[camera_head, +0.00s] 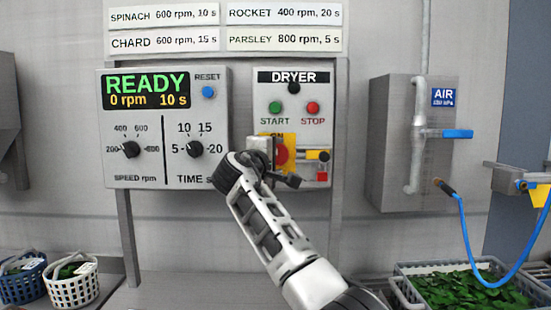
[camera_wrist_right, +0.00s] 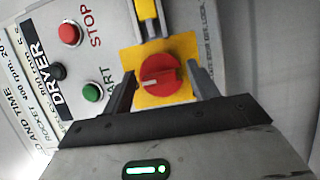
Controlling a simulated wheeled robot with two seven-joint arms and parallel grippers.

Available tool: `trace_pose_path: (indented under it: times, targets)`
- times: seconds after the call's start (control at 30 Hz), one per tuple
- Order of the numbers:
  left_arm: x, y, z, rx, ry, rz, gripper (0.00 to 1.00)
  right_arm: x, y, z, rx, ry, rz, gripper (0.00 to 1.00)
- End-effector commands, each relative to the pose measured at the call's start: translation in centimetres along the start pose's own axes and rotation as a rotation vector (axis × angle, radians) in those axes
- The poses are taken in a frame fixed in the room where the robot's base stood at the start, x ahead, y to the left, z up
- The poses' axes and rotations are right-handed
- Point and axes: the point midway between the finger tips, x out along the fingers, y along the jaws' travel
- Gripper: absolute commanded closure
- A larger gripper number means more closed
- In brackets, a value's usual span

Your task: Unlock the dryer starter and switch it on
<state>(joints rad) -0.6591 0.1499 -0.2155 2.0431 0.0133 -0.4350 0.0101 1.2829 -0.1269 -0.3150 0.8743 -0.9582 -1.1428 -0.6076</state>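The dryer starter panel (camera_head: 341,98) is on the wall, with a green START button (camera_head: 275,107) and a red STOP button (camera_head: 313,108). Below them a red rotary knob (camera_wrist_right: 172,73) sits on a yellow plate (camera_wrist_right: 150,51). In the head view my right gripper (camera_head: 269,156) partly covers the knob. In the right wrist view my right gripper (camera_wrist_right: 161,72) is open, with a finger on each side of the knob; I cannot tell whether they touch it. A yellow locking piece (camera_head: 318,155) is right of the knob. My left gripper is out of view.
The control box (camera_head: 110,165) left of the starter reads READY, 0 rpm, 10 s. An air pipe (camera_head: 416,120) with a blue valve handle and hose is at right. Baskets of greens (camera_head: 72,288) stand low left; a crate of greens (camera_head: 470,265) stands low right.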

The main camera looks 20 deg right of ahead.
Motion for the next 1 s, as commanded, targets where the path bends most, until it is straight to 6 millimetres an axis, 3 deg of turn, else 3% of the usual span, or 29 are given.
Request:
trace_pose_path:
  times: [0.27,0.7,1.0]
  targets:
    - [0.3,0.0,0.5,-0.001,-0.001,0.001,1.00,-1.7,-0.1,-0.1,0.002,0.003,0.004,0.41]
    - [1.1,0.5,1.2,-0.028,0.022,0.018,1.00,-11.8,-0.2,-0.1,0.002,0.004,0.001,0.41]
    - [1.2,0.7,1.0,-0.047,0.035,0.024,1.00,-15.7,-0.1,0.0,0.001,0.001,0.000,0.41]
